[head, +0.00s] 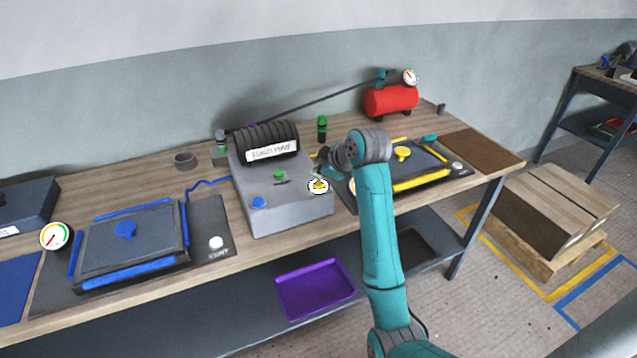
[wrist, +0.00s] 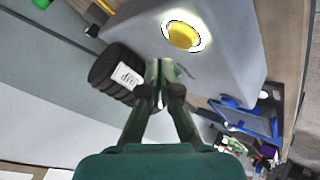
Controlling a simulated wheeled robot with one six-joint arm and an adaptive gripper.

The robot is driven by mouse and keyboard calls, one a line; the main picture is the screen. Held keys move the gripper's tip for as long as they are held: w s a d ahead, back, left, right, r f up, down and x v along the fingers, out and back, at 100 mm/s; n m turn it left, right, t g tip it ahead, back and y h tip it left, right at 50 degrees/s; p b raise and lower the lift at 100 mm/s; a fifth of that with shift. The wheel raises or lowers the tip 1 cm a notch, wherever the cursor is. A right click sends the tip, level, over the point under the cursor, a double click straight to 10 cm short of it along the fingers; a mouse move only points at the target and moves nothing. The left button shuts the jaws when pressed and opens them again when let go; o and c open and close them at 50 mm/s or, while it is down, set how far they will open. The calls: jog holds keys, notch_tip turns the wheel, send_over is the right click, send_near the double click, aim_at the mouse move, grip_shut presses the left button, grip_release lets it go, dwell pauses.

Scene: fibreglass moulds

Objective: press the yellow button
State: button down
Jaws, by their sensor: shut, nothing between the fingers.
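The yellow button (head: 318,186) sits in a white ring at the right end of the grey pump box (head: 262,221). In the wrist view the yellow button (wrist: 183,36) shows unobstructed at the top, above and slightly right of my fingertips. My gripper (wrist: 160,66) is shut and empty, its fingertips pointing toward the box. In that picture they stand apart from the button; I cannot tell the exact distance. In the head view my gripper (head: 323,174) is close beside the button, partly hidden by my wrist.
A blue button (head: 258,202) and a green button (head: 279,174) share the box, with a black ribbed cylinder (head: 262,135) behind them. A blue-edged mould (head: 130,240) lies left, a yellow-edged mould (head: 420,180) right. A red tank (head: 391,100) stands at the back.

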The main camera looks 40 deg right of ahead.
aim_at(320, 185)
jog(key=shift+r, duration=2.05)
jog(key=shift+s, duration=0.1)
